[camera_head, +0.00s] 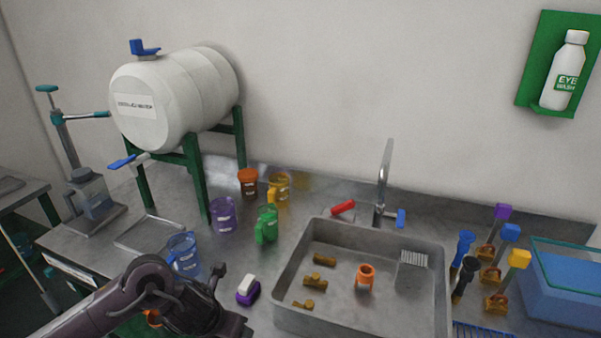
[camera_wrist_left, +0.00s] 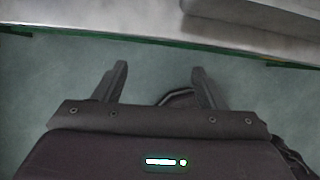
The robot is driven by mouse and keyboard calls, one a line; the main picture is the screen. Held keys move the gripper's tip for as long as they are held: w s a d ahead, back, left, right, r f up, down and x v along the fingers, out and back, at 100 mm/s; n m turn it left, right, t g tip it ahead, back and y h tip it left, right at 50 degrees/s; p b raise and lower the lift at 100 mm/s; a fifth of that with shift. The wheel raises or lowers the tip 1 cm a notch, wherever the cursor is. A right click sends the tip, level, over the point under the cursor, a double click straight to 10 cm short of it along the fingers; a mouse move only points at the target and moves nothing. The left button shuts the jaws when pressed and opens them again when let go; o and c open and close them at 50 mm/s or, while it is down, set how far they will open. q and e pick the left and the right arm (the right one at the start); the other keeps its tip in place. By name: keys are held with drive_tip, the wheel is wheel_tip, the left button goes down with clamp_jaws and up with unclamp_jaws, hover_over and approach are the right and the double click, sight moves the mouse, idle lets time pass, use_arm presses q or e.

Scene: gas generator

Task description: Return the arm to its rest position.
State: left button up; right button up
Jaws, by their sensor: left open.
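My left arm comes in at the lower left of the head view, and its dark wrist and gripper (camera_head: 205,306) are over the front part of the counter. In the left wrist view my left gripper (camera_wrist_left: 160,70) has its two fingers apart with nothing between them. It is over the floor, just in front of the counter's edge (camera_wrist_left: 150,42). The fingertips are hard to make out in the head view. My right gripper is in neither view.
A blue jug (camera_head: 184,254) and a purple-and-white block (camera_head: 248,290) stand close to my left arm. An orange item (camera_head: 153,318) is partly hidden behind it. The sink (camera_head: 335,300) is to the right. A white tank (camera_head: 175,95) stands on green legs behind.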

use_arm(q)
drive_tip(key=s+d+r+n+t+h, duration=0.2)
drive_tip(key=d+r+n+t, duration=0.1)
drive_tip(key=d+n, duration=0.8)
drive_tip(key=s+a+f+n+g+y, duration=0.1)
drive_tip(key=s+a+n+g+y, duration=0.1)
drive_tip(key=s+a+n, duration=0.8)
drive_tip(key=s+a+f+n+g+y, duration=0.1)
drive_tip(key=s+a+n+g+y, duration=0.3)
drive_tip(key=n, duration=1.2)
drive_tip(key=s+a+f+h, duration=0.1)
drive_tip(key=s+f, duration=0.1)
drive_tip(key=f, duration=1.5)
drive_tip(key=s+a+f+h, duration=0.1)
drive_tip(key=f, duration=1.5)
drive_tip(key=s+a+f, duration=0.3)
drive_tip(key=s+f, duration=1.3)
drive_tip(key=s, duration=0.2)
drive_tip(key=shift+s+g, duration=0.2)
drive_tip(key=shift+g, duration=0.1)
